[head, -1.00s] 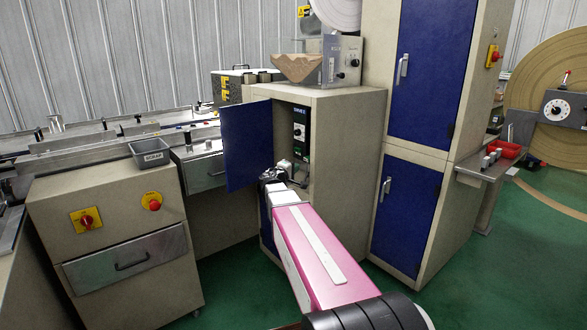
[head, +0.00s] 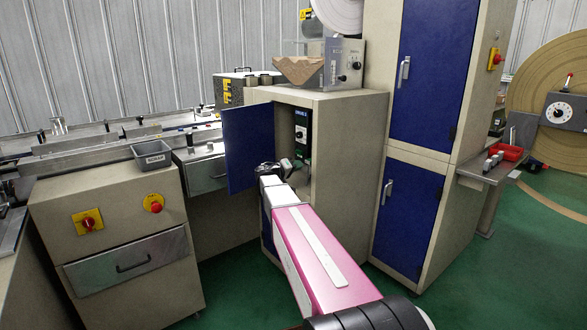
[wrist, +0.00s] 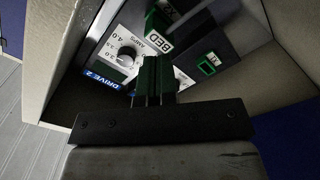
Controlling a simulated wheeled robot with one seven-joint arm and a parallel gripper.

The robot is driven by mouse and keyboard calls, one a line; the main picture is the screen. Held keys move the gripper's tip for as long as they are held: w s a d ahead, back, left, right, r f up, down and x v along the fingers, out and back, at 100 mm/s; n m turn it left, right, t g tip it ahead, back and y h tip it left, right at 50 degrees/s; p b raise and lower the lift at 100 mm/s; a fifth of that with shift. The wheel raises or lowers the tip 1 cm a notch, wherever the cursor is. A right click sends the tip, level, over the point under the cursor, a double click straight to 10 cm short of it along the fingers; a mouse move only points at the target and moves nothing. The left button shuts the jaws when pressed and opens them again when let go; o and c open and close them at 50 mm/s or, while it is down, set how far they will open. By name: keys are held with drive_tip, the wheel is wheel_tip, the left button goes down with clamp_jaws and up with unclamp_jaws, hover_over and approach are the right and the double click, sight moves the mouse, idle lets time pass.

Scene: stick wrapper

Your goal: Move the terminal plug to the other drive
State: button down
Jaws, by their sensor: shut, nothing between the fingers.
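My gripper (wrist: 155,72) is shut, with no plug seen held between its fingers, inside the open cabinet (head: 345,130). In the wrist view its dark fingers meet a green block, and I cannot tell whether that green is part of them or behind them. Just beyond is a drive (wrist: 125,50) with a blue DRIVE 2 label and an amps dial. A green piece with a white BED tag (wrist: 160,40) is beside it; it looks like the terminal plug, but how it is seated is unclear. In the head view the drive (head: 301,130) shows above my gripper (head: 272,170). A second drive is not clearly visible.
The blue cabinet door (head: 247,147) stands open to the left of my gripper. The cabinet's side wall (wrist: 55,60) is close on the left. A grey bin (head: 151,154) sits on the left machine.

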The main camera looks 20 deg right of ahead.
sight(307, 162)
drive_tip(key=shift+x, duration=1.65)
drive_tip(key=shift+w+d, duration=0.2)
drive_tip(key=shift+d, duration=0.15)
drive_tip(key=shift+s+a, duration=0.1)
drive_tip(key=shift+a, duration=0.05)
